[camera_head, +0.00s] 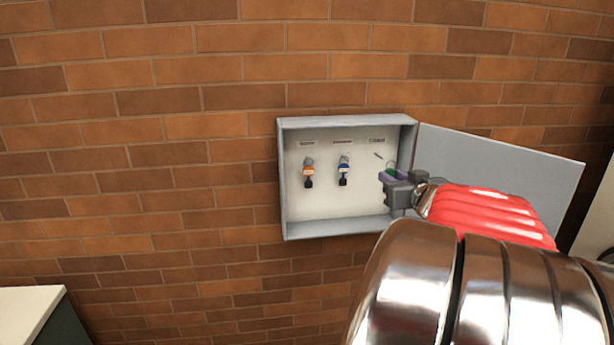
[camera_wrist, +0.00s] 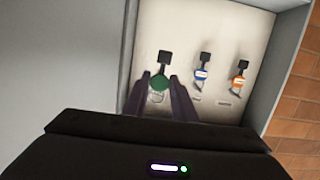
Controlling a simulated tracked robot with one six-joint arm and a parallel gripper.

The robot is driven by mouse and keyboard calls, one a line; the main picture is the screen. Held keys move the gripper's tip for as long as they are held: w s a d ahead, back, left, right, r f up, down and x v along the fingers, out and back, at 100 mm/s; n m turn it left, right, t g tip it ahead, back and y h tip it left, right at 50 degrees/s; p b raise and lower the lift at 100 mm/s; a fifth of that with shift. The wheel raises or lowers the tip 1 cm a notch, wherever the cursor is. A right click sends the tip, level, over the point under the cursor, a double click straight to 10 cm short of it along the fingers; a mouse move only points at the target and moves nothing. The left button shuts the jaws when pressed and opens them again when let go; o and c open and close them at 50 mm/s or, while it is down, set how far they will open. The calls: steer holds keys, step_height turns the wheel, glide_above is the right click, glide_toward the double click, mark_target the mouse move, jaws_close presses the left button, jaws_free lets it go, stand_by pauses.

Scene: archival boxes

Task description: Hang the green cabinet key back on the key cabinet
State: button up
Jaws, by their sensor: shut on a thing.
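The key cabinet (camera_head: 283,185) hangs on the brick wall with its door (camera_head: 515,180) swung open to the right. My gripper (camera_head: 388,178) is at the right part of the cabinet's opening. It is shut on the green cabinet key; the green tag (camera_wrist: 160,82) shows between the fingertips (camera_wrist: 160,85) in the wrist view, with its black-headed part above and a thin ring below. In the head view a small peg (camera_head: 378,155) shows just above my gripper, under the right label. Whether the ring touches the peg cannot be told.
An orange-tagged key (camera_head: 309,171) and a blue-tagged key (camera_head: 343,168) hang in the cabinet, left of my gripper in the head view. They also show in the wrist view, on its right. A pale-topped counter (camera_head: 25,308) stands at lower left.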

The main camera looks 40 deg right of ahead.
steer(key=shift+x, duration=4.2)
steer(key=shift+w, duration=0.1)
steer(key=o, duration=1.1)
steer(key=shift+c, duration=0.2)
steer(key=v, duration=1.4)
steer(key=shift+w+r, duration=0.1)
steer(key=shift+r, duration=0.05)
